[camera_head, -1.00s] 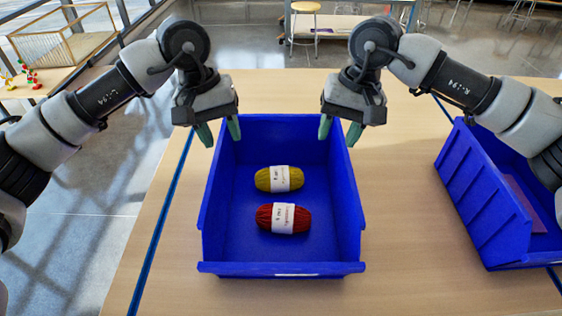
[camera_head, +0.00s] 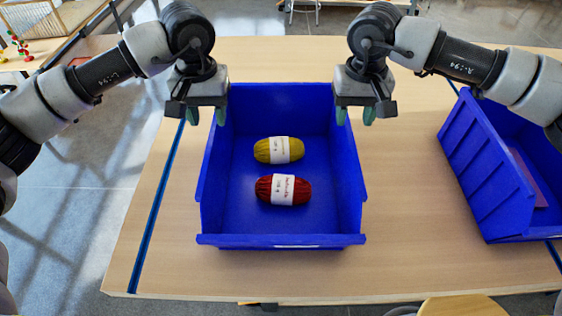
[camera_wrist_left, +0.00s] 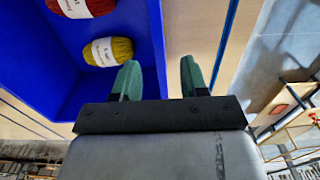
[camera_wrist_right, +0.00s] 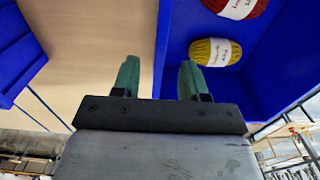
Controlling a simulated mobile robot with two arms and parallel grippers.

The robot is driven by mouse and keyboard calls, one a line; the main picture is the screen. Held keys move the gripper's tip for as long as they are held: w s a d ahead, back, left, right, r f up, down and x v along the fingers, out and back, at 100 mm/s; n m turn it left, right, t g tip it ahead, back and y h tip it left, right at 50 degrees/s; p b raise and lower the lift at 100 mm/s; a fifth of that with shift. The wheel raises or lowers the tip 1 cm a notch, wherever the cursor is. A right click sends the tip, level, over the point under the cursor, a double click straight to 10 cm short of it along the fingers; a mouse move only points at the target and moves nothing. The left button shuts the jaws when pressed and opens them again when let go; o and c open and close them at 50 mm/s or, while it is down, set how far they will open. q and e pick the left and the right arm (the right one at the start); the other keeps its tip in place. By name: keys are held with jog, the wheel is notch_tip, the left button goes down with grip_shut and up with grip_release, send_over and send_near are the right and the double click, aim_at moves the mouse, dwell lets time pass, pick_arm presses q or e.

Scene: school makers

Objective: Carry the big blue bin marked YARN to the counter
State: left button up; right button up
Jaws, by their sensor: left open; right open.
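A big blue bin (camera_head: 281,241) stands on the wooden table, with a yellow yarn ball (camera_head: 279,150) and a red yarn ball (camera_head: 284,189) inside. Its label is too small to read. My right gripper (camera_head: 355,116) is open at the right wall near the far end. In the right wrist view the bin wall (camera_wrist_right: 166,50) lies between its fingers (camera_wrist_right: 157,78).
A second blue bin (camera_head: 488,180) stands at the right on the table (camera_head: 410,220), holding a flat purple item. Bare tabletop lies between the bins. A round stool seat (camera_head: 462,306) shows at the near edge. Floor is visible at the left.

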aim_at(212, 132)
pick_arm(q)
jog(key=shift+f, duration=2.65)
pick_arm(e)
jog(key=shift+f, duration=2.65)
pick_arm(q)
jog(key=shift+c, duration=0.2)
pick_arm(e)
jog(key=shift+c, duration=0.2)
pick_arm(q)
grip_shut()
pick_arm(e)
grip_shut()
pick_arm(q)
jog(key=shift+r, duration=0.1)
